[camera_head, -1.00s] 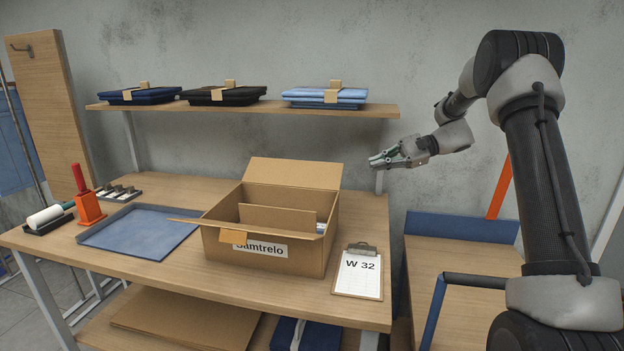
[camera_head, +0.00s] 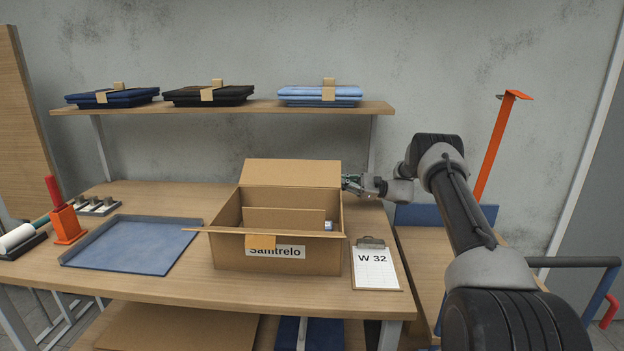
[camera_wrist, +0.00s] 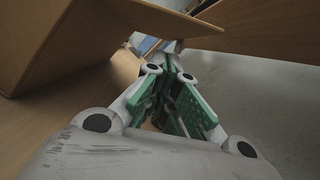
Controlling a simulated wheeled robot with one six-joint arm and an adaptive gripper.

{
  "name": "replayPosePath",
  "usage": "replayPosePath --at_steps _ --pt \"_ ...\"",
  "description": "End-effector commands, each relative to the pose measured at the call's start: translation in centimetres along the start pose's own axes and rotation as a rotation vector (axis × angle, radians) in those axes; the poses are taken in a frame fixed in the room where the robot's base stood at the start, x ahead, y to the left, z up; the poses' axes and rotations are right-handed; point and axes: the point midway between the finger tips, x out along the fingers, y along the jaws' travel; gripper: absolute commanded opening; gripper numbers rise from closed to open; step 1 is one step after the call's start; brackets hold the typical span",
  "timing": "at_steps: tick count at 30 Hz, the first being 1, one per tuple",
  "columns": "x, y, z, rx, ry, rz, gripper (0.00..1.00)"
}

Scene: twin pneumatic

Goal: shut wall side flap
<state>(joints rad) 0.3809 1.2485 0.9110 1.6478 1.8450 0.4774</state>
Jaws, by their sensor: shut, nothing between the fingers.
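The open cardboard box (camera_head: 325,256) stands on the table with a "Samtrelo" label on its front. Its wall-side flap (camera_head: 292,172) stands up at the back, leaning slightly towards the wall. My gripper (camera_head: 347,183) is shut and empty, just right of that flap's right edge, at about mid-flap height; I cannot tell if they touch. In the wrist view the shut fingers (camera_wrist: 172,68) point along the narrow space between cardboard (camera_wrist: 75,40) at upper left and the grey wall (camera_wrist: 275,95). Another cardboard panel (camera_head: 285,217) stands inside the box, hiding most of the contents.
A wooden shelf (camera_head: 230,108) with folded clothing stacks runs above and behind the box; its underside shows in the wrist view (camera_wrist: 265,25). A clipboard (camera_head: 376,268) lies right of the box, a blue tray (camera_head: 130,243) left. An orange post (camera_head: 497,150) rises at right.

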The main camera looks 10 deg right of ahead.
Motion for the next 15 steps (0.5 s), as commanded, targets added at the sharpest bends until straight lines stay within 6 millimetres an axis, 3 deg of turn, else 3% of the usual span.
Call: replayPosePath --at_steps 15 --pt "8.4 0.1 0.1 0.0 0.0 0.004 0.0"
